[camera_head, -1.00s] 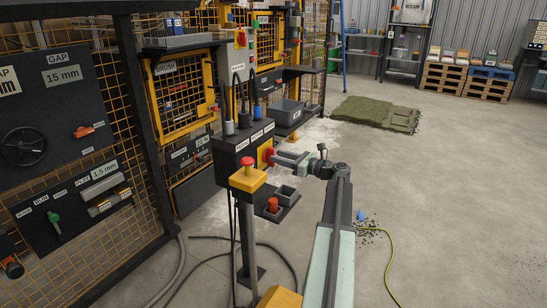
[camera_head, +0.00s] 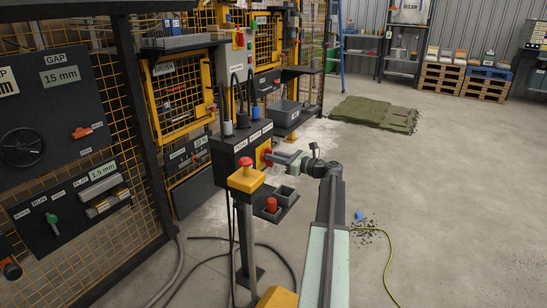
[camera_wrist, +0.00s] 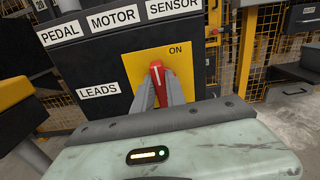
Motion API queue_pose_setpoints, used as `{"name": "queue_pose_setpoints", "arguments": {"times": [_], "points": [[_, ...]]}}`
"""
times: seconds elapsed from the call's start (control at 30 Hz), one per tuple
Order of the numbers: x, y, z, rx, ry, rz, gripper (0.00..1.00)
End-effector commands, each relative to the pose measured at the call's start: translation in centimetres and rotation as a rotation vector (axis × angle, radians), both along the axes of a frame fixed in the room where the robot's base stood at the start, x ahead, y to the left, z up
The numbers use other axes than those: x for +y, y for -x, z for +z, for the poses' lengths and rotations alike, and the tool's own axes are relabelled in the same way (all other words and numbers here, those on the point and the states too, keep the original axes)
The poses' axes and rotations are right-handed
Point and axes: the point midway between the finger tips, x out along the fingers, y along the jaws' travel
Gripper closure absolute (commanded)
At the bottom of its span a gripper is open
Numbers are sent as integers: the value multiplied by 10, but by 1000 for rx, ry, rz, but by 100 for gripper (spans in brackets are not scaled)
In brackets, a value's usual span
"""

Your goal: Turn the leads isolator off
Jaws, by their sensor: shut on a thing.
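The leads isolator is a red handle (camera_wrist: 157,76) with a white line, on a yellow plate (camera_wrist: 136,66) marked ON, beside a LEADS label. The handle stands nearly upright, its top leaning slightly left, a little left of and below the word ON. My gripper (camera_wrist: 158,92) is shut on the handle, one grey finger on each side. In the head view the gripper (camera_head: 278,157) reaches the isolator's yellow plate (camera_head: 262,155) from the right; the handle is partly hidden by the fingers.
The black control box (camera_head: 236,155) carries PEDAL, MOTOR and SENSOR labels and plugged cables. Mesh guarding stands left; open floor lies right.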

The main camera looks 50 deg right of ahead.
Motion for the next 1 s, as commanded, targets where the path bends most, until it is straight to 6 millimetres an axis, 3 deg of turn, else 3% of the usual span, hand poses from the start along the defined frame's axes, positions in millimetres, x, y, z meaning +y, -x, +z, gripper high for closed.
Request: {"name": "queue_pose_setpoints", "arguments": {"times": [0.27,1.0], "points": [[3,0,-1,-42,169,2,100],[10,2,-6,-209,848,2,100]]}}
